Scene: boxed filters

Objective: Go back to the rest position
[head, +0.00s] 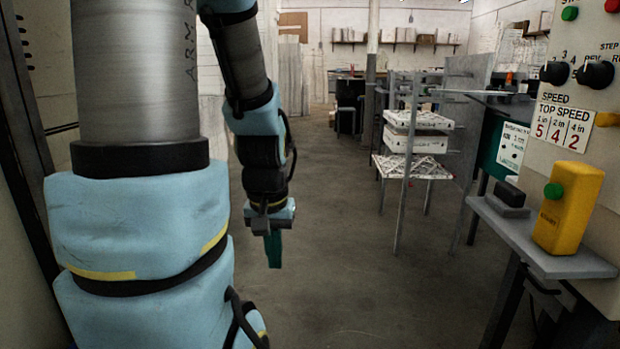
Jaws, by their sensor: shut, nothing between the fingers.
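My gripper (273,250) hangs at the end of my arm, left of the middle in the head view. Its teal fingers point down and are together, with nothing held between them. It is over the open concrete floor and touches nothing that I can see. My arm's light-blue padded links fill the left side of the view. White boxed filters (416,143) are stacked on a metal stand to the right of my gripper, well apart from it.
A flat lattice-faced filter (412,167) lies low on the stand. A control panel (575,110) with knobs rises at the right, and a yellow button box (568,207) stands on a grey shelf (540,240) below it. The concrete floor (335,270) in the middle is clear.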

